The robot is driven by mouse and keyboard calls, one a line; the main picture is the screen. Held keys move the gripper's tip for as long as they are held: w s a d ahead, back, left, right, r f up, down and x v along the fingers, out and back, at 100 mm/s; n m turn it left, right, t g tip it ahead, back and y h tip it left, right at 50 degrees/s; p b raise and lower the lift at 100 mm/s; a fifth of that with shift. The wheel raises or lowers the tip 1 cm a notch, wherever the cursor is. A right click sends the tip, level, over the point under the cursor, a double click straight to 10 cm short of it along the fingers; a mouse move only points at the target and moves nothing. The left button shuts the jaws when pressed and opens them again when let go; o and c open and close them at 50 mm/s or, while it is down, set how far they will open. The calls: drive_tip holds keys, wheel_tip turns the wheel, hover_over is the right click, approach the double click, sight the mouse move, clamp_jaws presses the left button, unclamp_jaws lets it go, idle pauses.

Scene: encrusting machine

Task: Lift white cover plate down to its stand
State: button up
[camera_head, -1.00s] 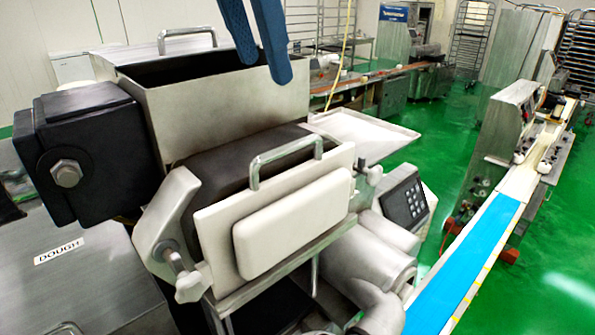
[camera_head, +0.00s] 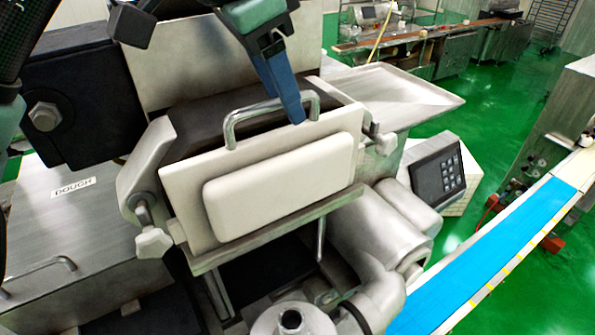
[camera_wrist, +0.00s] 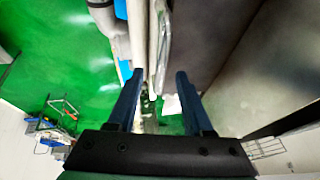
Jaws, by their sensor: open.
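The white cover plate (camera_head: 180,195) leans upright on the front of the machine, with a raised rounded panel (camera_head: 280,185) and a metal loop handle (camera_head: 231,130) on its top edge. My gripper (camera_head: 292,112) is open at the right part of the handle, with a blue finger pointing down in front of the plate's top. In the wrist view the open fingers (camera_wrist: 160,74) stand apart, with the plate's edge and handle (camera_wrist: 165,35) running between them. Contact cannot be told. I cannot identify a separate stand for the plate.
A metal ledge (camera_head: 335,201) runs below the plate, with clamp knobs (camera_head: 153,242) at its sides. The steel hopper (camera_head: 180,75) rises behind. A tray (camera_head: 400,95) and keypad (camera_head: 437,180) are to the right. The DOUGH box (camera_head: 75,215) is at left.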

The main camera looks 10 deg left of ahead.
drive_tip(key=shift+s+a+r, duration=0.1)
drive_tip(key=shift+s+a, duration=0.15)
drive_tip(key=shift+s, duration=0.05)
drive_tip(key=shift+s+a, duration=0.25)
drive_tip(key=shift+c, duration=0.9)
drive_tip(key=shift+s+a+r, duration=0.1)
drive_tip(key=shift+a, duration=0.05)
drive_tip(key=shift+c, duration=2.3)
drive_tip(key=shift+w+d, duration=0.35)
drive_tip(key=shift+d, duration=0.05)
clamp_jaws()
drive_tip(key=shift+s+a, duration=0.1)
